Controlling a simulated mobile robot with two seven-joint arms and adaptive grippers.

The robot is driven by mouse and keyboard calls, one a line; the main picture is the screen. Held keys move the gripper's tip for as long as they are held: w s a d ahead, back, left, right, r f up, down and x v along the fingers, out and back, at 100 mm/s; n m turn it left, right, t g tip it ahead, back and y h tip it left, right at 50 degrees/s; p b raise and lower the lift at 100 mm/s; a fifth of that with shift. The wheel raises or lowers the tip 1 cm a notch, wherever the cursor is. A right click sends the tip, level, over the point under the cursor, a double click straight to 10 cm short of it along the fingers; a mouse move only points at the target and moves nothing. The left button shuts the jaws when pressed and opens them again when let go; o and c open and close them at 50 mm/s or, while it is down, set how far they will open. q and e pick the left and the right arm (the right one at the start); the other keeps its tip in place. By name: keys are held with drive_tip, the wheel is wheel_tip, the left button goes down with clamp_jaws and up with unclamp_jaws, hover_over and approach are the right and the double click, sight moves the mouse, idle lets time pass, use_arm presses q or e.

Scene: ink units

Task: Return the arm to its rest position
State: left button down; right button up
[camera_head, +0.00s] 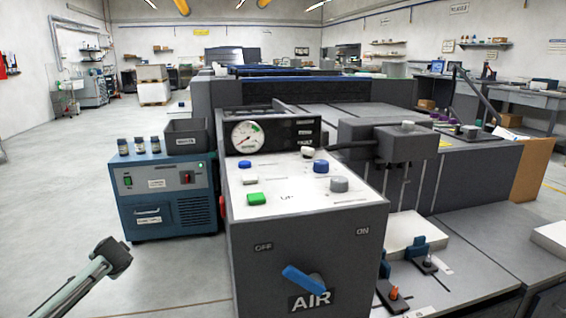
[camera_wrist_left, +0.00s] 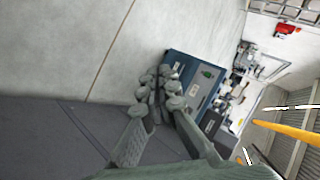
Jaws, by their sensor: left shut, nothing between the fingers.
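My left gripper (camera_wrist_left: 160,82) shows in the left wrist view with its two fingers together and nothing between them. It is in the air, apart from everything around it. In the head view my left arm (camera_head: 90,275) comes in at the lower left, over open floor and left of the blue unit. The finger detail cannot be made out there. My right gripper is in neither view.
A blue unit (camera_head: 165,218) carries several small bottles and a dark bin (camera_head: 187,137). Right of it stands a grey control console (camera_head: 265,235) with a gauge (camera_head: 247,137), buttons and a blue AIR lever (camera_head: 304,284). Open floor (camera_head: 60,190) lies at the left.

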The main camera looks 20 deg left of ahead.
use_arm(q)
drive_tip(key=s+d+f+h, duration=0.1)
drive_tip(key=s+d+f, duration=0.2)
drive_tip(key=d+f, duration=0.35)
drive_tip(key=s+d+f+m+h, duration=0.1)
drive_tip(key=s+d+f+h, duration=0.1)
drive_tip(key=s+d+f, duration=0.45)
drive_tip(key=d+f+h, duration=0.1)
drive_tip(key=d+f, duration=0.3)
drive_tip(key=d, duration=0.4)
drive_tip(key=s+d+f+g+h, duration=0.1)
drive_tip(key=s+d+f+h, duration=0.1)
drive_tip(key=s+d, duration=0.4)
drive_tip(key=s+d+f+h, duration=0.1)
drive_tip(key=s+d+f, duration=0.1)
drive_tip(key=s+d, duration=0.4)
drive_tip(key=d, duration=0.4)
drive_tip(key=shift+s+d+g+h, duration=0.25)
drive_tip(key=shift+d+g+h, duration=0.05)
drive_tip(key=shift+g+h, duration=0.1)
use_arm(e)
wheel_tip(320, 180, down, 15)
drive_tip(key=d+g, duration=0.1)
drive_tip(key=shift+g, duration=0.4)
use_arm(q)
drive_tip(key=shift+f, duration=0.1)
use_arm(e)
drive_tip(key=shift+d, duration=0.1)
